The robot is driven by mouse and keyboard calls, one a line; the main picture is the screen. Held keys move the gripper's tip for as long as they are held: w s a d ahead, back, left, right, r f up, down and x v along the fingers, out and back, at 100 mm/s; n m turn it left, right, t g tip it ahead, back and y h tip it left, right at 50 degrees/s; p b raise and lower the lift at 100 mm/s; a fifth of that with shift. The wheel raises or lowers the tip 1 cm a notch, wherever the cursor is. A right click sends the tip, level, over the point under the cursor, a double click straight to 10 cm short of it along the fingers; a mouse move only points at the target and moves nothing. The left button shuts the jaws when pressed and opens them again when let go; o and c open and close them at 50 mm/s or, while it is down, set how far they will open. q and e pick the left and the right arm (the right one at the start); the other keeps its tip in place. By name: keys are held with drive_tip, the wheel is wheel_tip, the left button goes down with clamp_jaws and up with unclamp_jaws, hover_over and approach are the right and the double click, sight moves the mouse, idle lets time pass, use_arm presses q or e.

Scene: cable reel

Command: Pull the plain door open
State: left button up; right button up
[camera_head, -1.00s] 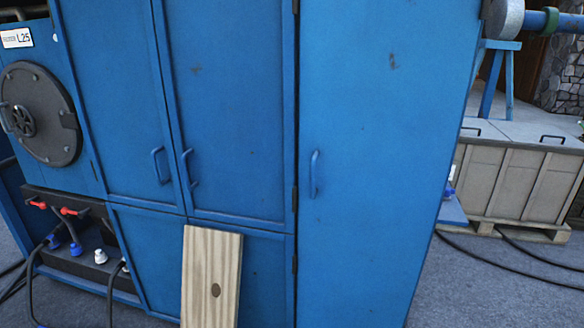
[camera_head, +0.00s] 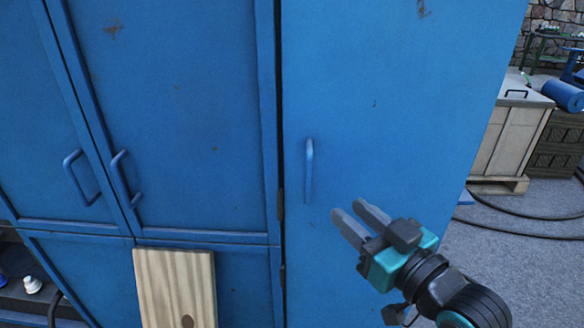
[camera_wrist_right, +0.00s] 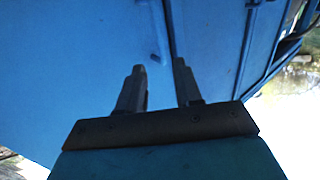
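The plain door (camera_head: 400,110) is a flat, unframed blue panel at the right of the blue cabinet in the head view. It looks closed. Its upright blue handle (camera_head: 309,170) is near its left edge. My right gripper (camera_head: 347,209) is open and empty, below and right of the handle and apart from it. In the right wrist view, my right gripper's fingers (camera_wrist_right: 159,67) are spread before blue panels. A small blue bar (camera_wrist_right: 157,57) near the fingertips may be the handle. My left gripper is not in view.
Framed blue doors (camera_head: 180,120) with two handles (camera_head: 122,180) stand to the left. A wooden board (camera_head: 175,290) leans against the lower left panel. A crate (camera_head: 510,140) and black cables (camera_head: 520,235) are at the right.

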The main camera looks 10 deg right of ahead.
sight(311, 179)
drive_tip(key=x, duration=1.2)
drive_tip(key=shift+w+a+r, duration=0.1)
drive_tip(key=shift+w+a, duration=0.05)
drive_tip(key=shift+w, duration=0.1)
drive_tip(key=shift+c, duration=0.2)
clamp_jaws()
